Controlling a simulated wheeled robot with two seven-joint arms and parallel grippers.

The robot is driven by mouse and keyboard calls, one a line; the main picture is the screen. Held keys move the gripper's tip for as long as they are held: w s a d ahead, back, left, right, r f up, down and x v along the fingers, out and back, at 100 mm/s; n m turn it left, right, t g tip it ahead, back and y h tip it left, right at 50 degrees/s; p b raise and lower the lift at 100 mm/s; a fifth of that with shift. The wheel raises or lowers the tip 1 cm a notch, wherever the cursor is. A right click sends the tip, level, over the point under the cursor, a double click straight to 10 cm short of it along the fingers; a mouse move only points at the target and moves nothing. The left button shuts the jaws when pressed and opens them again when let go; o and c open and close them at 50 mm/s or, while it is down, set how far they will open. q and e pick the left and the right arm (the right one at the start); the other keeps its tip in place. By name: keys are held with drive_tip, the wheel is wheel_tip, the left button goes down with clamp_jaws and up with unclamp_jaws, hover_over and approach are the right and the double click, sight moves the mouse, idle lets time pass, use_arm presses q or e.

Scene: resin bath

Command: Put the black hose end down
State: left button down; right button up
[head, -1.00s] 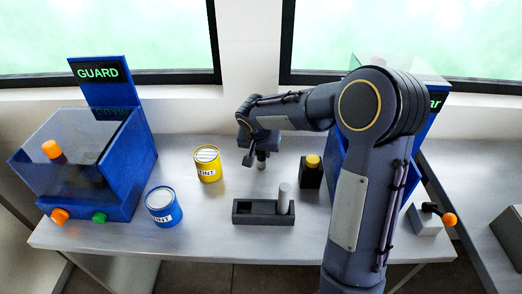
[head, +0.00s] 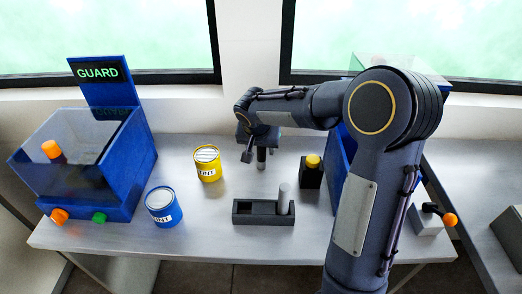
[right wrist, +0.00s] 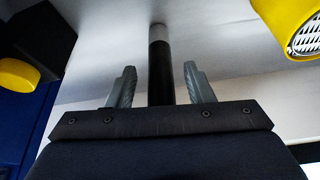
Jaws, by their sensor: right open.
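The black hose end is a short dark upright cylinder (head: 261,159) with a grey lower end, over the middle of the table in the head view. In the right wrist view the black cylinder (right wrist: 160,72) stands between the fingers, its pale grey end farthest from the camera. My right gripper (head: 260,152) is open around it, pointing down. In the right wrist view a gap shows on both sides between cylinder and fingers. Whether its lower end touches the table is hard to tell. My left gripper is not in view.
A black tray (head: 254,218) holding a grey cylinder (head: 284,197) lies in front. A yellow tin (head: 207,171) and a blue tin (head: 161,211) stand left. A black block with a yellow knob (head: 313,161) stands close right. The blue GUARD box (head: 122,200) is far left.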

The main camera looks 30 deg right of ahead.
drive_tip(key=v, duration=0.9)
drive_tip(key=s+a+f+n+t+y, duration=0.1)
drive_tip(key=s+a+f+n+y, duration=0.1)
drive_tip(key=s, duration=1)
drive_tip(key=s+a+f+n+t+y, duration=0.1)
drive_tip(key=s+a+n+y, duration=0.3)
drive_tip(key=s, duration=0.9)
drive_tip(key=a+f, duration=0.1)
drive_tip(key=a, duration=0.1)
drive_tip(key=shift+s+a+y, duration=0.2)
drive_tip(key=shift+a+y, duration=0.1)
